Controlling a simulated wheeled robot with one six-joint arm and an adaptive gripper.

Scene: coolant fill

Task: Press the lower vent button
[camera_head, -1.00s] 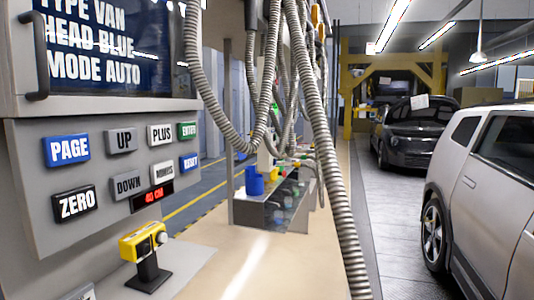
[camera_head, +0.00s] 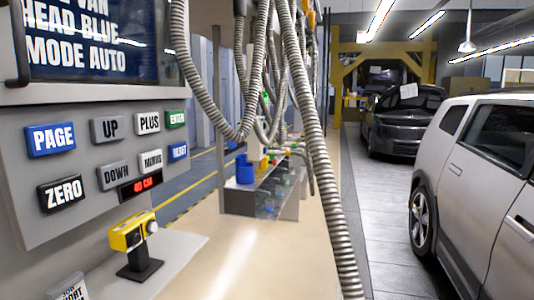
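No button that reads as a vent button shows in the head view. A grey control panel (camera_head: 85,215) at the left bears buttons marked PAGE (camera_head: 50,139), UP (camera_head: 107,128), PLUS (camera_head: 147,122), ENTER (camera_head: 176,119), ZERO (camera_head: 61,194), DOWN (camera_head: 114,173), MINUS (camera_head: 151,160) and RESET (camera_head: 179,152). Above it a screen (camera_head: 100,40) shows "HEAD BLUE, MODE AUTO". A red display (camera_head: 140,187) reads what looks like "40 CM". A small yellow device (camera_head: 130,232) stands on a black stand below the panel. My gripper is not in view.
Ribbed grey hoses (camera_head: 318,150) hang at the centre. Behind them a grey rack (camera_head: 238,203) holds blue and other coloured items. A silver car (camera_head: 480,190) stands at the right, a black car (camera_head: 400,120) farther back.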

